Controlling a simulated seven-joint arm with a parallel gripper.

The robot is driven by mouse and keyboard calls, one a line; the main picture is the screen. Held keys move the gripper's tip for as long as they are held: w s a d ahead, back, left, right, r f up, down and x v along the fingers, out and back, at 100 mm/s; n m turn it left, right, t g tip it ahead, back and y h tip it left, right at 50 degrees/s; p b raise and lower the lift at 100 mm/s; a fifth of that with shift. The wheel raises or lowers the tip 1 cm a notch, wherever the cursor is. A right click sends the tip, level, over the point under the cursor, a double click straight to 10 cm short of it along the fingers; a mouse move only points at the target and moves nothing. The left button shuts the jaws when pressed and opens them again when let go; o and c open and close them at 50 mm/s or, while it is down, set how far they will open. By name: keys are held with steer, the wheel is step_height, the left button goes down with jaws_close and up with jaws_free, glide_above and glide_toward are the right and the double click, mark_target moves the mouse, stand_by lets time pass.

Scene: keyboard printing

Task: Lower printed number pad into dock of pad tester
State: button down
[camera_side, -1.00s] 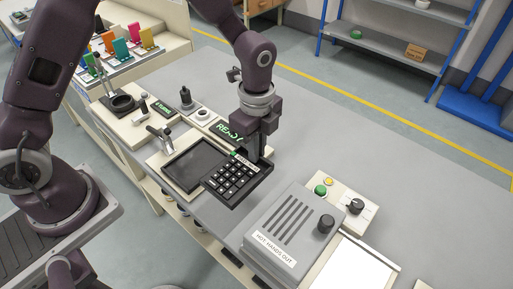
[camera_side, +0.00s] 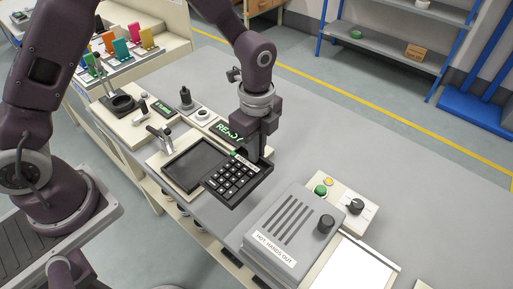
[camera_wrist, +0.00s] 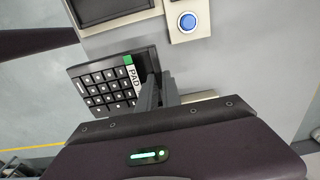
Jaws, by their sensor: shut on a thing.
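The number pad (camera_side: 234,177) is black with light-marked keys, a green corner mark and a white label strip. My gripper (camera_side: 254,156) is shut on its labelled edge and holds it out, a little above the table by the look of it. The pad also shows in the wrist view (camera_wrist: 104,85), with the label "PAD" beside the fingers (camera_wrist: 158,92). The pad tester (camera_side: 168,172) is a cream unit with a dark recessed dock (camera_side: 192,160). The pad is to the right of the dock and partly overlaps its near right corner in the side view.
A lit "READY" display (camera_side: 229,131) stands behind the pad. A metal clamp lever (camera_side: 160,137) rises at the tester's left. A grey press marked "HOT HANDS OUT" (camera_side: 290,232) stands at the right front. A blue button (camera_wrist: 187,21) shows in the wrist view.

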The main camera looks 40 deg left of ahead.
steer(key=shift+a, duration=0.1)
steer(key=a, duration=1.6)
steer(key=shift+a+f, duration=0.15)
steer(key=shift+f, duration=2.95)
steer(key=shift+f, duration=0.95)
steer(key=c, duration=1.5)
jaws_free()
steer(key=shift+o, duration=0.2)
step_height(320, 180, up, 7)
